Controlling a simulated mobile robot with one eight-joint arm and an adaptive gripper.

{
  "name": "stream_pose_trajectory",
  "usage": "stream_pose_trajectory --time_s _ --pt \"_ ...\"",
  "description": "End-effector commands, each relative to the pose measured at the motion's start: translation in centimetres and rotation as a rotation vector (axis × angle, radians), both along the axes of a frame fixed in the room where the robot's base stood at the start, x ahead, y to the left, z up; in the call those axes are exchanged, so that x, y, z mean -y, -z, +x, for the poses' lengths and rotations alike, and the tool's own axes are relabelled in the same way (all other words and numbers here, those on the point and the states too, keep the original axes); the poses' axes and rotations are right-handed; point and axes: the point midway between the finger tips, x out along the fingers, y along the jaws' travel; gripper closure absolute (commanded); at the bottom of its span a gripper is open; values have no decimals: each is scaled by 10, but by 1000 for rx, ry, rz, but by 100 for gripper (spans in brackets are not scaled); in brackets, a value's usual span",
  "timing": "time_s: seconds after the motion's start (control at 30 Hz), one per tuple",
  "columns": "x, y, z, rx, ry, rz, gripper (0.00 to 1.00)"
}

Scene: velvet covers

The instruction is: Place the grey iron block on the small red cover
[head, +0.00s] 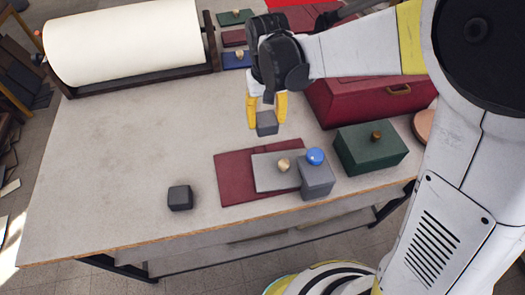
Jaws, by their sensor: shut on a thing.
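My gripper (267,108), with yellow fingers, is shut on a grey block (267,124) and holds it in the air above the table, behind a flat dark red piece. A second, darker grey block (180,198) sits on the table at the front left. I cannot tell by look which block is iron. A small dark red cover (233,38) lies at the back between a green and a blue one. The larger flat dark red piece (232,180) lies near the front edge, partly under a grey slab (264,173) with a pale knob.
A grey box (317,180) with a blue ball (315,156) stands beside the slab. To its right are a green box (365,153) with a brown knob and a large red case (340,104). A white roll (125,42) is at the back left. The table's left middle is clear.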

Motion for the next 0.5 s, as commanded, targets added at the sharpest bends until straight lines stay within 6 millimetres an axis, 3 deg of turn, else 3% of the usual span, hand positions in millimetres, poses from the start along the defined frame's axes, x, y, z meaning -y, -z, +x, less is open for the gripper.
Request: stream_pose_trajectory --time_s 0.17,0.5 --pt "-13 12 -14 0 -5 0 88" --pt "-61 56 -68 0 -4 0 88"
